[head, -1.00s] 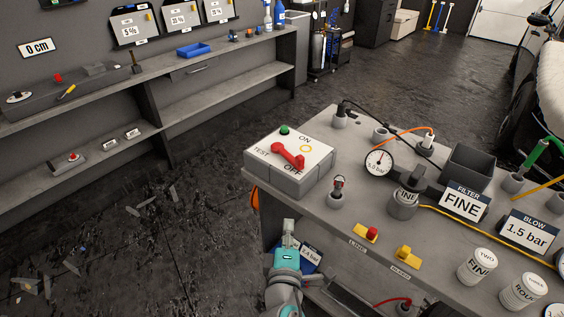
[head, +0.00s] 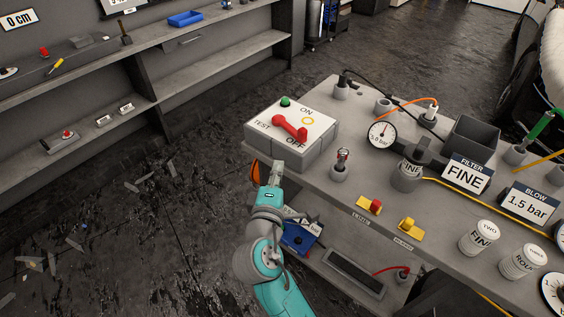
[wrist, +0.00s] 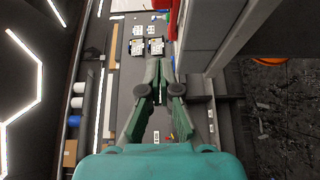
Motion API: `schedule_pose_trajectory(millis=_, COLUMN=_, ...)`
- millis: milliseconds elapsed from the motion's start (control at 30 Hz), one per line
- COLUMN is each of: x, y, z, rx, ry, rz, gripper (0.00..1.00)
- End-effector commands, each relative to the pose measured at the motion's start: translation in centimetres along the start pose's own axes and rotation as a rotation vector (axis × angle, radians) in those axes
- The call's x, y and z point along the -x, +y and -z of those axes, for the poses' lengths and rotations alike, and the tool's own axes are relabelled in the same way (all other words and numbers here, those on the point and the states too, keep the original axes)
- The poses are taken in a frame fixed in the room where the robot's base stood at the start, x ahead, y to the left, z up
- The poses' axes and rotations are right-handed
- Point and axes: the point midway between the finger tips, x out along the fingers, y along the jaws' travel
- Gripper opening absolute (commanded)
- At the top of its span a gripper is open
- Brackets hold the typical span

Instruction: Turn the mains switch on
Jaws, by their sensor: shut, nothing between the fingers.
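The mains switch (head: 292,150) is a pale grey box on the left end of the bench. Its top carries the words ON, OFF and TEST, a green button (head: 285,101) and a yellow ring near ON. Its red lever (head: 289,128) lies between the TEST and OFF marks, its lower right end close to OFF. My gripper (head: 277,166) is just off the bench's left edge, below and in front of the box, apart from the lever. In the wrist view its fingers (wrist: 162,66) are together and empty. A red part at the wrist view's top edge is too cropped to identify.
The bench (head: 325,205) holds a gauge (head: 382,134), a toggle post (head: 340,170), red and yellow buttons, and tins to the right. A shelf unit (head: 210,65) stands at the back left. Open floor (head: 120,235) lies left of the bench.

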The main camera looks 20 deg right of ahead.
Motion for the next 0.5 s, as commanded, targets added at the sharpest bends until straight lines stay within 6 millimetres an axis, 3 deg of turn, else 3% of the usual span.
schedule_pose_trajectory(millis=433, x=-8.4, y=0.1, z=-0.1, rx=0.000, ry=-0.003, rz=-0.002, gripper=0.00)
schedule_pose_trajectory(millis=500, x=-9.1, y=0.1, z=-0.9, rx=-0.002, ry=-0.004, rz=-0.001, gripper=0.00)
